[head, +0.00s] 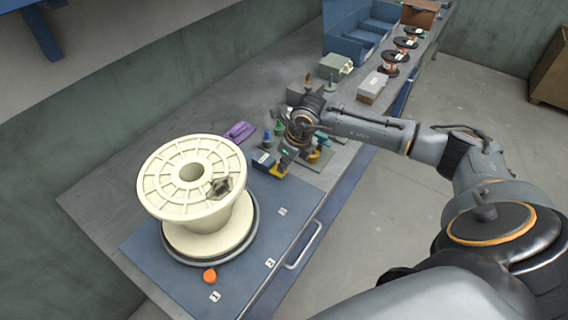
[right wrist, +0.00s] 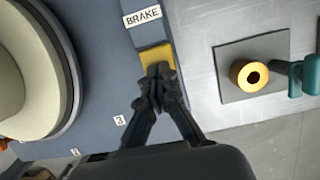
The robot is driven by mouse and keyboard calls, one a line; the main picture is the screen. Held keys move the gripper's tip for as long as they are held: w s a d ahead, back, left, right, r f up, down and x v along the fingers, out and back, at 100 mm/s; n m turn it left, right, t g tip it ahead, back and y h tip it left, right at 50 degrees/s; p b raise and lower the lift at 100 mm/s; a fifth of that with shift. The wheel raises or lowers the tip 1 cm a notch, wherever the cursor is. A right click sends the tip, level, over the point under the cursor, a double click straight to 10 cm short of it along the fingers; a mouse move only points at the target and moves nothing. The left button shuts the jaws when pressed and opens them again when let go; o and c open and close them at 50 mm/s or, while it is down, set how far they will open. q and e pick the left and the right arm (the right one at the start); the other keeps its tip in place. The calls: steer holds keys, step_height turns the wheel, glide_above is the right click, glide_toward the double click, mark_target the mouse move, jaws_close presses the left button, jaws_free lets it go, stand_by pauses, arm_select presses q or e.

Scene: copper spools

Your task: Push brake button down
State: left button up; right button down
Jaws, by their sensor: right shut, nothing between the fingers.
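The brake button is a yellow block (right wrist: 156,55) beside a white BRAKE label (right wrist: 142,15) in the right wrist view. In the head view, the yellow button (head: 283,169) is on the far right part of the blue board, close to the bench's front edge. My right gripper (right wrist: 161,72) is shut and empty. Its fingertips overlap the near part of the yellow block in the right wrist view. I cannot tell whether they touch it or whether the button is pressed. My left gripper is not in view.
A large cream spool (head: 175,168) stands on the blue board (head: 172,288), left of the button. An orange knob (head: 210,275) sits at its front. Bottles and a purple item (head: 239,131) are behind.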

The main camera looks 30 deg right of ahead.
steer(key=shift+s+f+b, duration=0.1)
steer(key=shift+f+b, duration=0.25)
steer(key=shift+f, duration=0.25)
steer(key=shift+r, duration=0.15)
steer(key=shift+r+p, duration=0.35)
steer(key=shift+p, duration=0.05)
steer(key=p+v, duration=0.2)
steer(key=v, duration=0.1)
steer(key=p+v, duration=0.1)
steer(key=v, duration=0.1)
steer(key=shift+w+a+r, duration=0.1)
steer(key=shift+w+r, duration=0.05)
steer(key=shift+w, duration=0.1)
